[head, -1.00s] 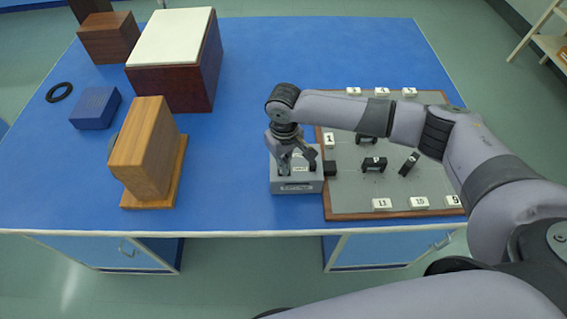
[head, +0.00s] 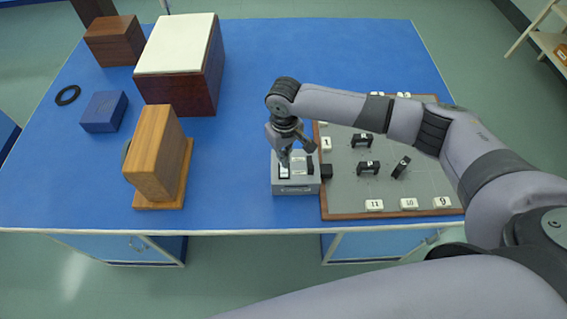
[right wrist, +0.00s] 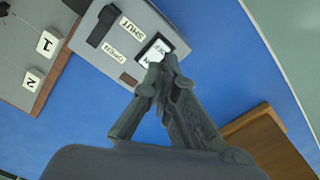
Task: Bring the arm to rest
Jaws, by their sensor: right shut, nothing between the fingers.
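My right arm (head: 340,103) reaches in from the right over the bench, bent down at the wrist. My right gripper (head: 287,161) is over a small grey box (head: 297,189) near the bench's front edge, and its jaws are shut and empty. In the right wrist view the closed fingertips (right wrist: 162,62) overlap the edge of a white, black-framed panel on the box. Whether they touch it I cannot tell. Labels reading SHUT and OPEN also show on the box (right wrist: 112,65). My left gripper is not in view.
A grey board (head: 400,190) with numbered tags and black parts lies right of the box. A wooden block (head: 157,155) on a base, a blue box (head: 104,111), a black ring (head: 68,95) and a white-topped case (head: 180,45) stand left. The middle of the blue bench (head: 240,140) is clear.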

